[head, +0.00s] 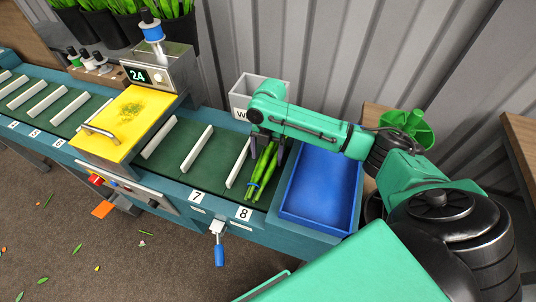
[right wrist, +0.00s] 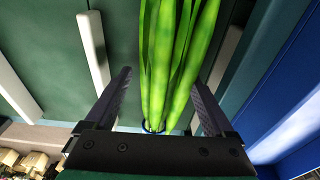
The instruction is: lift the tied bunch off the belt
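The tied bunch (head: 262,171) of green stems lies on the dark green belt (head: 213,177) near its right end, beside the number 8 label. A blue tie (head: 254,184) goes around it. My right gripper (head: 267,150) is down over the bunch, with one finger on each side. In the right wrist view the bunch (right wrist: 178,60) runs between the two open fingers of the gripper (right wrist: 162,78), with a gap at the left finger. The stems rest on the belt. My left gripper is not in view.
A blue tray (head: 322,185) sits at the belt's right end. A white bin (head: 241,99) stands behind the bunch. White slats (head: 197,148) cross the belt. A yellow-topped station (head: 120,122) with a display is at left. A corrugated wall (head: 330,50) closes the back.

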